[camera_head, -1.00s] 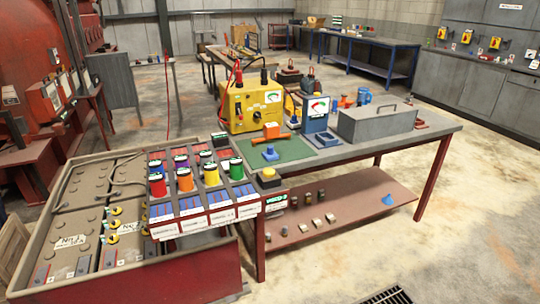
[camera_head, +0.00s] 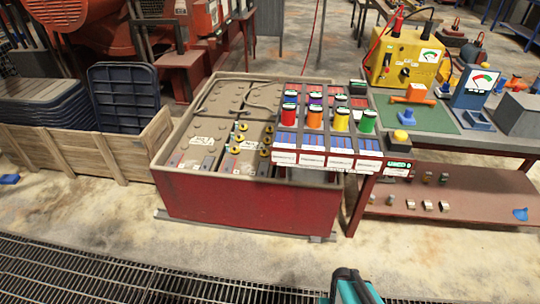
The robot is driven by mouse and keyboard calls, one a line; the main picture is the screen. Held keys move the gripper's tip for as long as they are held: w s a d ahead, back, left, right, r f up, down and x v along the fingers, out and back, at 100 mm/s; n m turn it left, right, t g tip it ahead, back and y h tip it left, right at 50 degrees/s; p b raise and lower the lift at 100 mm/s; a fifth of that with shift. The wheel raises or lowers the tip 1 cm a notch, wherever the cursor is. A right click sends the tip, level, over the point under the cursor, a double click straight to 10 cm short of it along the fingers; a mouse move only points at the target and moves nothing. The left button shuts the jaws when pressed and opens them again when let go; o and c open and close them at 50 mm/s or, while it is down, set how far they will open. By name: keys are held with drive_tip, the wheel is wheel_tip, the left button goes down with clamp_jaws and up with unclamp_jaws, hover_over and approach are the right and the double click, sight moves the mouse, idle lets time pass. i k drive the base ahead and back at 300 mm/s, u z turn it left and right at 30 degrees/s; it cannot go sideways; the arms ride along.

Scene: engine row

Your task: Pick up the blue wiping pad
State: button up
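A small blue piece with a raised knob (camera_head: 407,117) sits on the green mat (camera_head: 441,121) on the workbench, just behind a yellow button; it may be the wiping pad. Another blue piece (camera_head: 520,214) lies on the bench's lower shelf at the right. A flat blue piece (camera_head: 9,179) lies on the floor at the far left. I cannot tell for sure which is the pad. A teal and dark part of my arm shows at the bottom edge, far from all of them. My gripper's fingers do not show.
A red battery crate (camera_head: 235,205) with a rack of coloured caps stands in the middle. A wooden crate (camera_head: 85,155) with dark trays is at the left. A floor grating (camera_head: 100,275) runs along the front. Bare floor lies between.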

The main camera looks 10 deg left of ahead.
sight(406, 118)
drive_tip(key=k, duration=1.35)
drive_tip(key=u, duration=0.6)
drive_tip(key=i, duration=1.55)
